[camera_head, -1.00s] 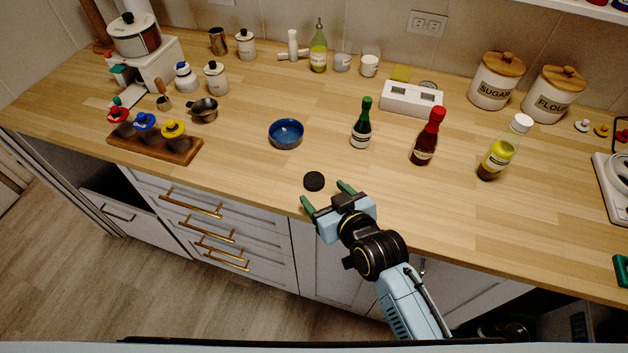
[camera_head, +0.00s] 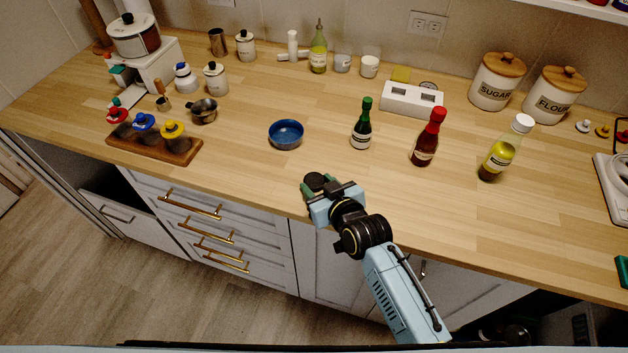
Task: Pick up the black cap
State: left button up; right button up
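The black cap (camera_head: 315,180) is a small dark disc near the front edge of the wooden counter, below the blue bowl. My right gripper (camera_head: 319,184) is at the cap, with its green fingers on either side of it. The gripper body hides the near part of the cap and most of the fingers. I cannot tell whether the fingers touch the cap. My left gripper is not in view.
A blue bowl (camera_head: 286,134), a green bottle (camera_head: 362,125) and a red bottle (camera_head: 428,138) stand behind the gripper. A yellow oil bottle (camera_head: 504,149) is to the right. The wooden counter (camera_head: 245,165) is clear left of the cap.

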jog(key=c, duration=0.4)
